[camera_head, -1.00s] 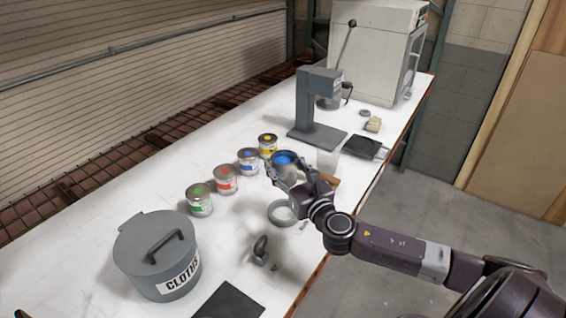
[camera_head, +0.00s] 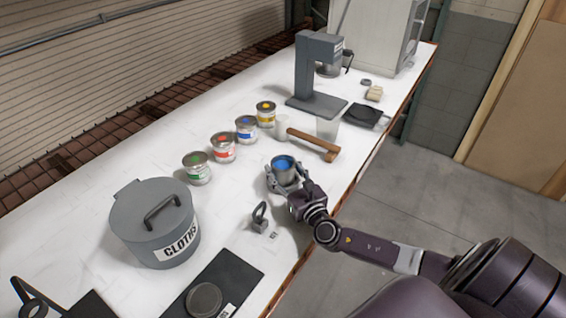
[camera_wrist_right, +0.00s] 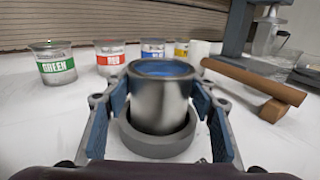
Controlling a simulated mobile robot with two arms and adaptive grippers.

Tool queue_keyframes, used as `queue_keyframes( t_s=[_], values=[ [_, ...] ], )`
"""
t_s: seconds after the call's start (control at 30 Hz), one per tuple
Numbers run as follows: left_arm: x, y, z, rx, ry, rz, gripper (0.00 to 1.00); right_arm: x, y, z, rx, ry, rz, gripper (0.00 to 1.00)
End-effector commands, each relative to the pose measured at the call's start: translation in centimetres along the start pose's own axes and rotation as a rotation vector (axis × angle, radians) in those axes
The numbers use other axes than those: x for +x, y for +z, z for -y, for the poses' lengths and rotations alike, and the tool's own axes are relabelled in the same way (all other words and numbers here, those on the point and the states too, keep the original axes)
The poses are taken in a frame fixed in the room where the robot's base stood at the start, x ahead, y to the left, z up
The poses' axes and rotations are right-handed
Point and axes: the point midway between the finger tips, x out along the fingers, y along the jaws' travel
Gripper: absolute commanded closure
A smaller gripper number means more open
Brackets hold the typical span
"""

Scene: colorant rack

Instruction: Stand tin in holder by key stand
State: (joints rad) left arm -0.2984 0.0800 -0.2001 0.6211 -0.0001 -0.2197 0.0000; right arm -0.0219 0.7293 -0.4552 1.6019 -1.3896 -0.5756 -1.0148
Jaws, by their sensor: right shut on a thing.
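A metal tin (camera_head: 283,170) with blue inside its open top is in my right gripper (camera_head: 286,176). In the right wrist view the tin (camera_wrist_right: 160,95) stands upright between the two blue-padded fingers, which are shut on it. The grey ring-shaped holder (camera_wrist_right: 155,143) surrounds the tin's lower part, and the tin looks to be inside the ring. The tin hides the holder's floor, so I cannot tell if it rests on it. A small grey upright stand (camera_head: 261,216), probably the key stand, is just front-left of the gripper. My left gripper is not in view.
Several labelled tins, including green (camera_head: 197,168) and red (camera_head: 223,148), line the table behind. A wooden-handled mallet (camera_head: 318,146) lies to the right. A grey CLOTHS bin (camera_head: 150,240) and a black mat (camera_head: 235,270) are in front. A grey press stand (camera_head: 315,104) stands further back.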

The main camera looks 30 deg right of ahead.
Motion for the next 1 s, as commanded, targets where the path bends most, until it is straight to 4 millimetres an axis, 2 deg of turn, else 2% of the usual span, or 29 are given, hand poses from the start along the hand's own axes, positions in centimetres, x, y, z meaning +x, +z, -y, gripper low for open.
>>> queue_keyframes(
  t_s=[0.47, 0.5, 0.63, 1.0],
  values=[
    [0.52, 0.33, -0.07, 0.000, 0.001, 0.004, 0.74, 0.02, -0.71, -0.01, 0.001, 0.000, 0.003, 0.81],
    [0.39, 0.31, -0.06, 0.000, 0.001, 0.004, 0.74, -0.01, -0.69, -0.02, 0.001, 0.001, 0.000, 0.46],
    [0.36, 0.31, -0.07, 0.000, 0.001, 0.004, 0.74, -0.02, -0.68, -0.02, 0.001, 0.000, 0.000, 0.32],
    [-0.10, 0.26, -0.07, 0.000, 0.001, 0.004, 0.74, -0.01, -0.22, -0.01, 0.001, 0.000, 0.000, 0.32]
  ],
)
